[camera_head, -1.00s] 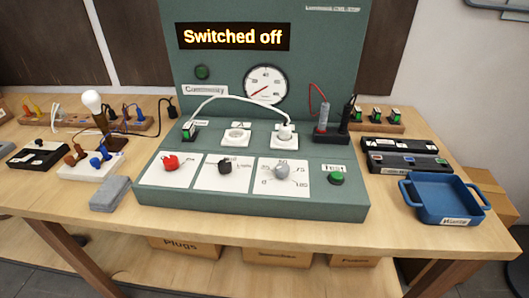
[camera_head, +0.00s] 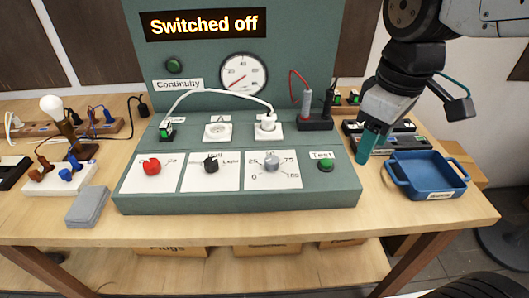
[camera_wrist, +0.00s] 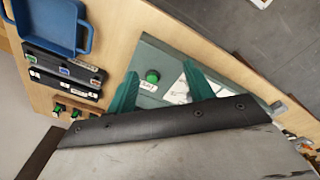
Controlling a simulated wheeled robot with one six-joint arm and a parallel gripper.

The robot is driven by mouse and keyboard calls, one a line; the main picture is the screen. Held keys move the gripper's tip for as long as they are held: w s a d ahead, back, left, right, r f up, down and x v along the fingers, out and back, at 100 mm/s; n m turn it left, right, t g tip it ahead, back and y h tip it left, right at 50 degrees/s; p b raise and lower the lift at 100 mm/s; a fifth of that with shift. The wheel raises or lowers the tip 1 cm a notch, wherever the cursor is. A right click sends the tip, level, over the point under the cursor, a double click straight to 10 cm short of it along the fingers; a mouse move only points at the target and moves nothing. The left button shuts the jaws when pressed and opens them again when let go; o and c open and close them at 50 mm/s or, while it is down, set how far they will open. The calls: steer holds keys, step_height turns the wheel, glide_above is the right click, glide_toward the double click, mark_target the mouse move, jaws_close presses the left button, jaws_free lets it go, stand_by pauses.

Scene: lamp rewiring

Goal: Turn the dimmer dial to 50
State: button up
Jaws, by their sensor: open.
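My gripper (camera_head: 366,148), with teal fingers, is to the right of the console, beside the blue tray and apart from the dial. In the wrist view my gripper (camera_wrist: 160,68) is open and empty, with the green test button (camera_wrist: 152,76) showing between the fingers. The dial itself is hidden there; part of a white card shows by one finger.
A red knob (camera_head: 152,166) and a black knob (camera_head: 211,164) sit left of the dial. The test button (camera_head: 326,165) is on its right. A blue tray (camera_head: 428,176) lies right of the console. The display (camera_head: 204,24) reads "Switched off".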

steer(key=w+a+f+n, duration=0.1)
steer(key=w+a+n, duration=0.5)
steer(key=a, duration=0.1)
steer(key=n, duration=0.7)
glide_above(272, 158)
steer(key=f, duration=0.3)
steer(key=shift+s+d+f+g, duration=0.1)
steer(key=shift+d+g, duration=0.15)
steer(key=shift+g, duration=0.15)
steer(key=shift+a+f, duration=0.2)
steer(key=shift+f, duration=0.05)
step_height(272, 158, down, 7)
steer(key=shift+f, duration=0.2)
steer(key=c, duration=1)
